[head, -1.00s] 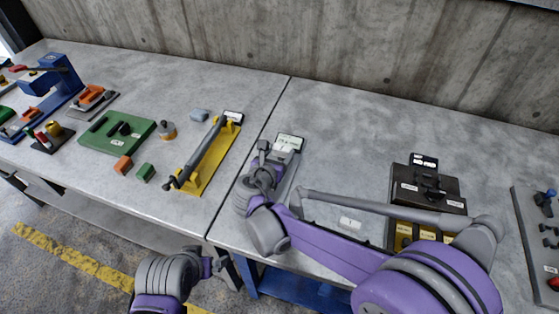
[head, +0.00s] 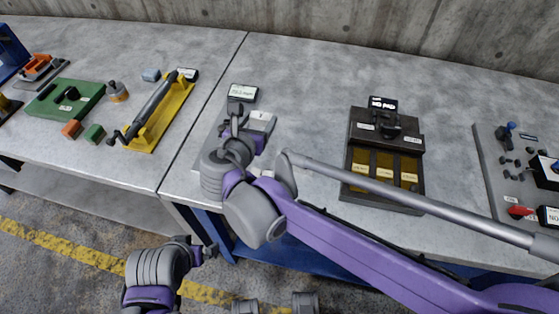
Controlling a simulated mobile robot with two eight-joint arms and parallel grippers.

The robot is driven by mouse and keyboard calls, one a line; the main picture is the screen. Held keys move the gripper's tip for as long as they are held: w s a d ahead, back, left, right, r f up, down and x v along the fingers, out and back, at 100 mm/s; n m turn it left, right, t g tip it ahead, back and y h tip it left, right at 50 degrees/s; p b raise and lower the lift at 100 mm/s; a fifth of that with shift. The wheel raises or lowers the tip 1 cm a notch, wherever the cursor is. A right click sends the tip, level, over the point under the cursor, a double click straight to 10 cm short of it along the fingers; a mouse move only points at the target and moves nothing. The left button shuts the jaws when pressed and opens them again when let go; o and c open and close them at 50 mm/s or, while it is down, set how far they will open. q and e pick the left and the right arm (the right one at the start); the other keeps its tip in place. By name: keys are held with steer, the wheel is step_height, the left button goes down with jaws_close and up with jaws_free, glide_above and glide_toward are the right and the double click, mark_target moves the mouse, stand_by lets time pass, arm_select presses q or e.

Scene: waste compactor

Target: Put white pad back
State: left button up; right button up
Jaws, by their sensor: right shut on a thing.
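The white pad (head: 262,121) is a small pale block with a label on its face, just in front of the black-framed sign (head: 243,93) on the right-hand table. My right gripper (head: 246,128) is at its left side and shut on it. The wrist and fingers hide part of the pad and much of the grey plate (head: 202,156) below, so I cannot tell whether the pad touches the plate. My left gripper (head: 206,253) hangs low in front of the tables, away from the pad; its finger opening is unclear.
A black box with yellow compartments (head: 384,165) stands to the right, behind my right forearm. A grey board with knobs (head: 497,180) is at the far right. A yellow stand with a grey cylinder (head: 165,120) and a green plate (head: 62,103) are left. The table behind the sign is clear.

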steer(key=shift+s+d+f, duration=0.15)
steer(key=shift+s+d, duration=0.3)
steer(key=shift+s, duration=0.1)
steer(key=b, duration=0.2)
glide_above(265, 159)
step_height(265, 159, down, 6)
steer(key=shift+w+a+r, duration=0.1)
steer(key=shift+r, duration=0.15)
arm_select(q)
steer(key=shift+s+d+f, duration=0.15)
steer(key=shift+d+f, duration=0.05)
steer(key=shift+f, duration=0.6)
steer(key=shift+s+d+f, duration=0.15)
steer(key=shift+d+f, duration=0.05)
steer(key=shift+f, duration=0.55)
arm_select(e)
steer(key=shift+f, duration=2.15)
steer(key=shift+f+b, duration=0.15)
steer(key=shift+b, duration=0.2)
arm_select(q)
steer(key=shift+f, duration=0.1)
arm_select(e)
steer(key=o, duration=1.4)
steer(key=shift+c, duration=0.2)
